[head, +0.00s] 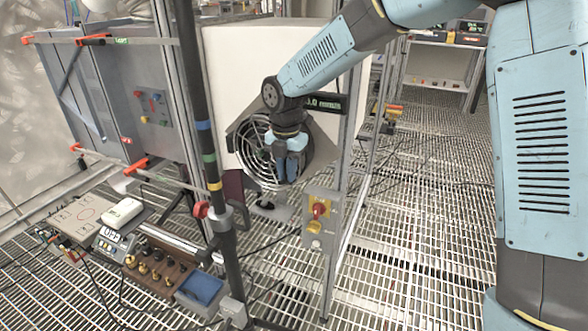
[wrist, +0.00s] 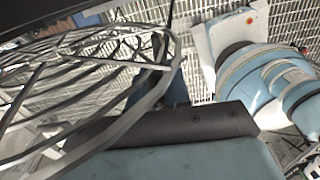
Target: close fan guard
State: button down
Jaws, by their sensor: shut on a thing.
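The fan guard (head: 246,150) is a round cage of pale wire rings and spokes. It stands in front of the dark fan housing (head: 322,150) on a white panel. My gripper (head: 287,178) is at the guard's right side in the head view and covers part of it. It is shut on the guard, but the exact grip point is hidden. In the wrist view the guard (wrist: 90,62) fills the upper left, seen obliquely, with its curved rim beside my gripper. I cannot tell how wide a gap lies between guard and housing.
A dark post (head: 198,110) with coloured bands stands left of the fan. A switch box (head: 319,222) with a red knob is mounted below right. A bench with instruments (head: 125,240) is at lower left. Open grating floor (head: 430,190) lies to the right.

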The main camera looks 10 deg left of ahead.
jog(key=shift+w+a+r, duration=0.15)
jog(key=shift+w+r, duration=0.05)
jog(key=shift+w, duration=0.2)
jog(key=c, duration=1.2)
grip_release()
jog(key=shift+f, duration=0.1)
jog(key=shift+o, duration=0.2)
jog(key=shift+d, duration=0.2)
notch_tip(320, 180, up, 14)
jog(key=shift+f, duration=0.2)
